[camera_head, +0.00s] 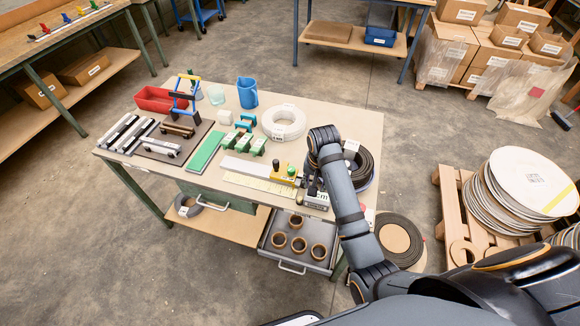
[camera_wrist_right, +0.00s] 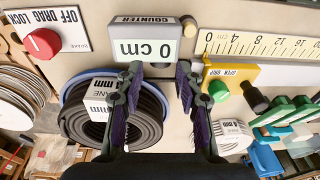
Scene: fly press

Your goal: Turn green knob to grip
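The green knob (camera_wrist_right: 219,91) sits on a yellow plate (camera_wrist_right: 232,77) in the right wrist view, beside a black knob (camera_wrist_right: 256,98). The plate's label reads upside down and seems to include "OPEN" and "GRIP". In the head view the green knob (camera_head: 292,171) shows small on the yellow block at the front of the table. My right gripper (camera_wrist_right: 159,75) is open with nothing between its fingers. Its tips are near the counter (camera_wrist_right: 149,46), which reads 0 cm, and the green knob lies right of them, apart. My left gripper is not in view.
A red knob (camera_wrist_right: 43,43) on a drag lock plate is at the left of the wrist view. A dark hose coil (camera_wrist_right: 110,115) lies below the counter. A ruler (camera_wrist_right: 270,45) runs off right. Green clamps (camera_head: 240,142) and a white coil (camera_head: 284,122) stand on the table (camera_head: 340,120).

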